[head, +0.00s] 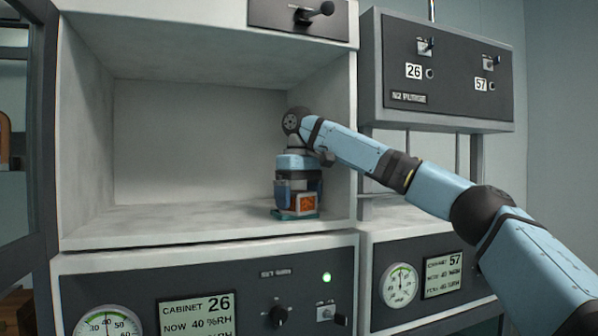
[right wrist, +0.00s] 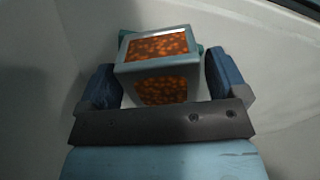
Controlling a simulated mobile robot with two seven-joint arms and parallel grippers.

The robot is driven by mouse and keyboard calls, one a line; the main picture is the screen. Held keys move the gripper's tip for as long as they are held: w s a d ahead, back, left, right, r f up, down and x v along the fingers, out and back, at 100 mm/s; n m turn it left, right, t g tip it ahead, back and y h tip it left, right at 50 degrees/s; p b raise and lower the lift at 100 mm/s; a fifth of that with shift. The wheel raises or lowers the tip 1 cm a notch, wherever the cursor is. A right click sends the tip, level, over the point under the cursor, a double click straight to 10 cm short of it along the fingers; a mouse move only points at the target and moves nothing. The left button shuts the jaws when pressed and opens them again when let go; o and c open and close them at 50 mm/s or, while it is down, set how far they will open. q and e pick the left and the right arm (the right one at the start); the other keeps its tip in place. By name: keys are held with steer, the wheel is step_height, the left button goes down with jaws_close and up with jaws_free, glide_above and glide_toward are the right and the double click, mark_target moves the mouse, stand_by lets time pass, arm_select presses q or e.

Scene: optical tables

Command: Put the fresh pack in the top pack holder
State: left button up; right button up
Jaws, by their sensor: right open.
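A pack (head: 303,203) with orange beads behind windows in a pale frame sits upright at the front right of the open cabinet's floor. A green holder (head: 284,214) shows under it; its edge also shows behind the pack in the right wrist view (right wrist: 129,37). My right gripper (head: 298,194) points down over the pack. In the right wrist view, its blue fingers (right wrist: 162,80) stand open on either side of the pack (right wrist: 158,49), with gaps showing at both sides. My left gripper is out of view.
The cabinet floor (head: 170,222) left of the pack is clear. The cabinet's right wall (head: 337,130) is close to my right gripper. Below is a panel (head: 255,305) reading cabinet 26, with a lit green lamp. A box with switches 26 and 57 (head: 447,75) hangs at right.

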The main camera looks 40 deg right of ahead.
mark_target(299, 191)
step_height(299, 191, up, 10)
steer(key=shift+s+a+r, duration=0.1)
steer(key=shift+r, duration=0.9)
